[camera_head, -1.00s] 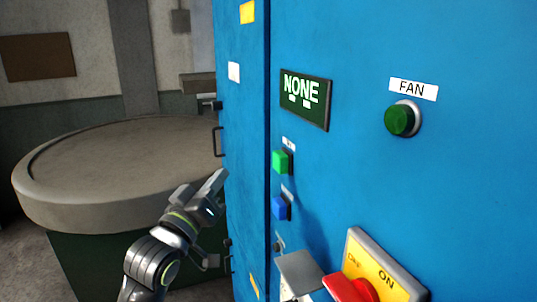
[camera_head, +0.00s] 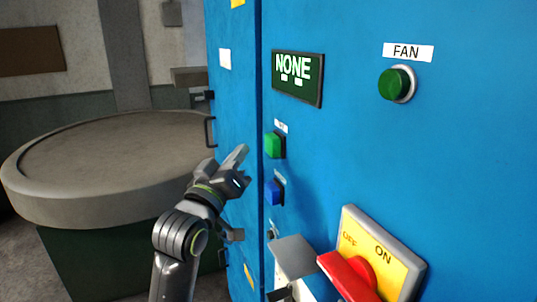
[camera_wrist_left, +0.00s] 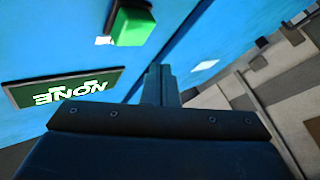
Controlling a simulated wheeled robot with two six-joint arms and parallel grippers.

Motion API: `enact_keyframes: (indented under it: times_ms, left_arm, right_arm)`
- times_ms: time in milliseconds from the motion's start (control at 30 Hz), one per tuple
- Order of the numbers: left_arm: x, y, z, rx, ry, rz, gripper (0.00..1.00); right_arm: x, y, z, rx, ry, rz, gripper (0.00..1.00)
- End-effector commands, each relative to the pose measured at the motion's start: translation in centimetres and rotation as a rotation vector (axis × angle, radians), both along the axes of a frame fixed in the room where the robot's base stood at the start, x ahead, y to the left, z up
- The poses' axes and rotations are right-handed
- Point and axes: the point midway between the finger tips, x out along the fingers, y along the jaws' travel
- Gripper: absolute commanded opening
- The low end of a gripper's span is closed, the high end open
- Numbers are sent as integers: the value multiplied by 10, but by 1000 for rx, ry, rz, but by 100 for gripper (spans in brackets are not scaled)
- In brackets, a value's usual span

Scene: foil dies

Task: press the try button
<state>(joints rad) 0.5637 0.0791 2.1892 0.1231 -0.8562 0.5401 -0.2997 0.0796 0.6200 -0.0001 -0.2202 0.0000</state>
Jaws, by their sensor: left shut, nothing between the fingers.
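A green square button (camera_head: 273,145) and a blue square button (camera_head: 273,193) stand one above the other on the blue cabinet front, each under a small white label too small to read. I cannot tell which is the try button. My left gripper (camera_head: 240,156) is shut and empty, left of the green button and apart from it. In the left wrist view the shut fingers (camera_wrist_left: 160,82) point up toward the cabinet, with a green button (camera_wrist_left: 131,24) beyond them to the upper left. My right gripper is not in view.
A display (camera_head: 297,78) reading NONE is above the buttons. A round green FAN button (camera_head: 396,83) is to the right. A red lever (camera_head: 350,274) on a yellow OFF/ON plate (camera_head: 388,262) and a grey box (camera_head: 294,254) jut out below. A round table (camera_head: 60,205) stands left.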

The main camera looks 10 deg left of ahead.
Motion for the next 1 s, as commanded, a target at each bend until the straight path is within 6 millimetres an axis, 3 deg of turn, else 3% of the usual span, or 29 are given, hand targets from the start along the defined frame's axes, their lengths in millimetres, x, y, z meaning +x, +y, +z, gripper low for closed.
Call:
enact_keyframes:
  times_ms: [300, 1000]
  left_arm:
    - [15, -21, 0, 0, -1, -2, 0]
    - [16, -23, 0, 1, 0, -1, 0]
  right_arm:
    - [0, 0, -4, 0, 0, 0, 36]
    - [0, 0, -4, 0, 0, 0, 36]
